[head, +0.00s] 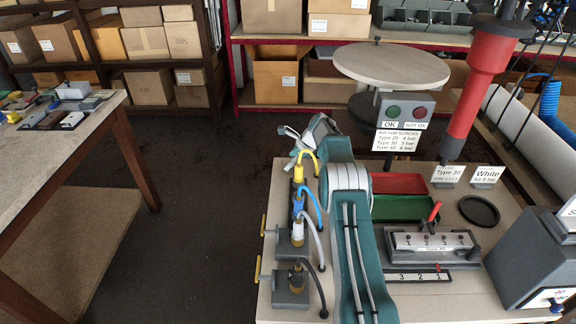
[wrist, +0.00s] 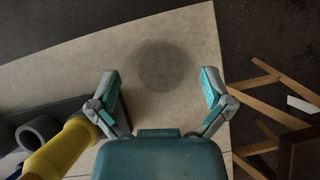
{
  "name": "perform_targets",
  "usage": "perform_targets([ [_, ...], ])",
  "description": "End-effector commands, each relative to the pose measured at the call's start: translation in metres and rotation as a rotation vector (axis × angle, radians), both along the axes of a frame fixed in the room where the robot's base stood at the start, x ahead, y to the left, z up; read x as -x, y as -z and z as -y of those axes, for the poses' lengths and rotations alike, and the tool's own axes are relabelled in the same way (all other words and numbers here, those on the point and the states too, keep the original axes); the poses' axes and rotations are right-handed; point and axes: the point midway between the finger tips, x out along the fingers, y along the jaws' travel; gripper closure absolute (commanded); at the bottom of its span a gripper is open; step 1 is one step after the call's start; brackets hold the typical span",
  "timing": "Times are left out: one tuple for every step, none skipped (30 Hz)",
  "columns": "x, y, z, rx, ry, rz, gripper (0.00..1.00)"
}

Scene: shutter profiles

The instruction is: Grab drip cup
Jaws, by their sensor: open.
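No thing in view is clearly labelled as the drip cup. A black round shallow dish (head: 479,210) lies on the right of the workbench (head: 236,300) in the head view and may be it. My gripper (wrist: 160,82) is open and empty, its two teal and grey fingers spread wide in the wrist view. Between and beyond the fingertips, a blurred dark round patch (wrist: 165,66) shows on the pale surface; I cannot tell whether it is a shadow or an object. In the head view my gripper (head: 294,148) is at the bench's far left, away from the black dish.
Yellow, blue and white fittings with hoses (head: 298,205) stand at the bench's left edge. Red (head: 400,183) and green (head: 405,208) trays, a numbered fixture (head: 432,242) and a grey box (head: 530,255) crowd the right. A red tool (head: 480,85) hangs above.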

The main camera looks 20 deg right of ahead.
Motion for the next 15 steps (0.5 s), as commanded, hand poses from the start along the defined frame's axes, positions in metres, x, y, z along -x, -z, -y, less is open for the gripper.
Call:
perform_targets([
  [-0.0018, 0.0058, -0.003, 0.0, -0.001, -0.001, 0.0],
  [-0.0024, 0.0073, -0.004, 0.0, -0.001, -0.001, 0.0],
  [-0.003, 0.0081, -0.0046, 0.0, -0.001, 0.0, 0.0],
  [-0.0032, 0.0081, -0.0047, 0.001, 0.0, 0.001, 0.0],
  [-0.0032, 0.0079, -0.0047, 0.001, 0.0, 0.001, 0.0],
  [-0.003, 0.0077, -0.0045, 0.001, 0.0, 0.001, 0.0],
  [-0.003, 0.0077, -0.0045, 0.001, 0.0, 0.001, 0.0],
  [-0.0029, 0.0077, -0.0045, 0.001, 0.0, 0.001, 0.0],
  [-0.0029, 0.0078, -0.0045, 0.0, 0.001, 0.001, 0.09],
  [-0.0029, 0.0078, -0.0045, 0.0, 0.0, 0.0, 0.22],
  [-0.0029, 0.0079, -0.0044, 0.0, 0.0, 0.0, 0.36],
  [-0.0028, 0.0078, -0.0044, 0.0, 0.0, 0.0, 0.53],
  [-0.0028, 0.0078, -0.0044, 0.0, 0.0, 0.0, 0.67],
  [-0.0029, 0.0079, -0.0044, 0.0, 0.0, 0.0, 0.68],
  [-0.0029, 0.008, -0.0044, 0.0, 0.0, 0.0, 0.68],
])
